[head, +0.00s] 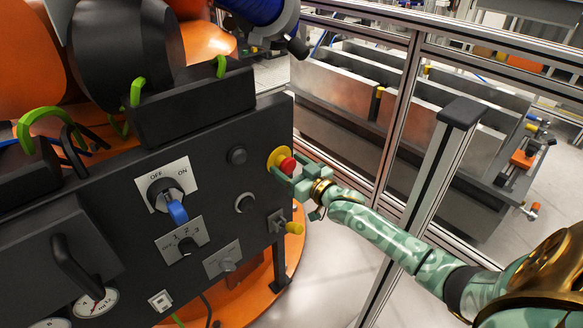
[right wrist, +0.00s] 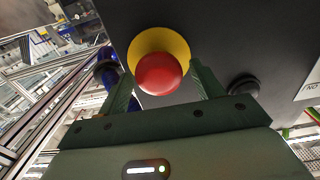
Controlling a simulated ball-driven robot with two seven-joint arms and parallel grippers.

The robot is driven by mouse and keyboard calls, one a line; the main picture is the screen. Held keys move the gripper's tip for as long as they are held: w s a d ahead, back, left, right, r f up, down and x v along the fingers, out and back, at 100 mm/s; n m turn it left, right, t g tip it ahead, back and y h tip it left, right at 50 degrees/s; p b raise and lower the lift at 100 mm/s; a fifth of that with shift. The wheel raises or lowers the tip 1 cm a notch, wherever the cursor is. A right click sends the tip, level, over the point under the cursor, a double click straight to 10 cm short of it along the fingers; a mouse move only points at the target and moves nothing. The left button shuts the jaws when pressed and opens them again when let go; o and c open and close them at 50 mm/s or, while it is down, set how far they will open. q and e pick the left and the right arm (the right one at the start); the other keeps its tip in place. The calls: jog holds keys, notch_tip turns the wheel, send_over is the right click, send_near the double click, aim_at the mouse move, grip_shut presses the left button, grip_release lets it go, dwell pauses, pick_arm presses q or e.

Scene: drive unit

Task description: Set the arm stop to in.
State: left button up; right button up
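The arm stop is a red mushroom button (head: 287,165) on a yellow round base (head: 275,156), near the upper right edge of the dark panel. In the right wrist view the red button (right wrist: 159,74) stands out from its yellow base (right wrist: 149,41). My right gripper (head: 293,171) is at the button with its fingers apart. In the right wrist view one finger is on each side of the red button, with gaps between. Whether anything touches it, or how deep the button sits, I cannot tell. My left gripper is not in view.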

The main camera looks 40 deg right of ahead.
pick_arm(q)
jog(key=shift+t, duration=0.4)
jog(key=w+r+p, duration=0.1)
jog(key=p, duration=0.1)
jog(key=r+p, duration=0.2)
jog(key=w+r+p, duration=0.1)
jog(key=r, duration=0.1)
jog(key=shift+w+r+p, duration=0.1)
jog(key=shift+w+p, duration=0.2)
jog(key=shift+p, duration=0.1)
pick_arm(e)
jog(key=s+d, duration=0.1)
jog(key=s, duration=1.5)
jog(key=shift+s+d, duration=0.15)
jog(key=shift+f, duration=0.1)
